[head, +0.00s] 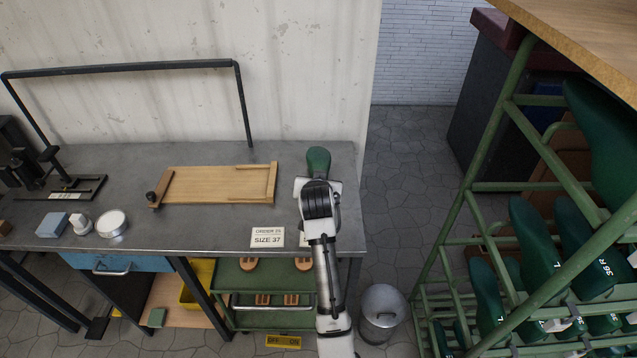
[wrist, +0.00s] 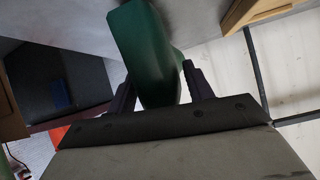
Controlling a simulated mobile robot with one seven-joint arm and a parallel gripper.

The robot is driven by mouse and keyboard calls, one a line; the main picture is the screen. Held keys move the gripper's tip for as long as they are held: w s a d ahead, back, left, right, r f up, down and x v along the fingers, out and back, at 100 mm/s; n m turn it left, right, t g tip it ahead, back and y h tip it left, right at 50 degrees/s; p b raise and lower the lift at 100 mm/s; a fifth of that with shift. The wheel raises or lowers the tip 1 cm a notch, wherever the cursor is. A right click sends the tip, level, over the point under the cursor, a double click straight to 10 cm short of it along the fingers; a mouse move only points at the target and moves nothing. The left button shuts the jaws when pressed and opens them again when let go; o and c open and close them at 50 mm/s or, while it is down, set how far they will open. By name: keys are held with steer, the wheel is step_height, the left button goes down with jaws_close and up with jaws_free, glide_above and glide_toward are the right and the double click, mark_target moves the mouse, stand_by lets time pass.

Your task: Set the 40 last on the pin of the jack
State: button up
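A green last (head: 318,159) shows just beyond my gripper at the right end of the grey workbench. In the wrist view the green last (wrist: 150,55) sits between the two dark fingers of my gripper (wrist: 160,88), which look shut on it. No number on this last can be read. In the head view my arm and hand hide the near part of the last and the bench below. I cannot tell whether the last touches the bench. No jack pin shows clearly; a black metal stand (head: 66,184) with an upright is at the bench's left, and I cannot tell if it is the jack.
A wooden board (head: 218,185) with raised ends lies mid-bench. A card (head: 267,237) reads SIZE 37. A blue block (head: 52,225) and round tin (head: 112,223) sit left. A green rack (head: 452,235) of lasts stands right. A bin (head: 382,306) is on the floor.

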steer(key=o, duration=0.3)
steer(key=shift+f, duration=0.15)
steer(key=shift+s, duration=0.1)
steer(key=b+v, duration=0.2)
steer(key=v, duration=1.2)
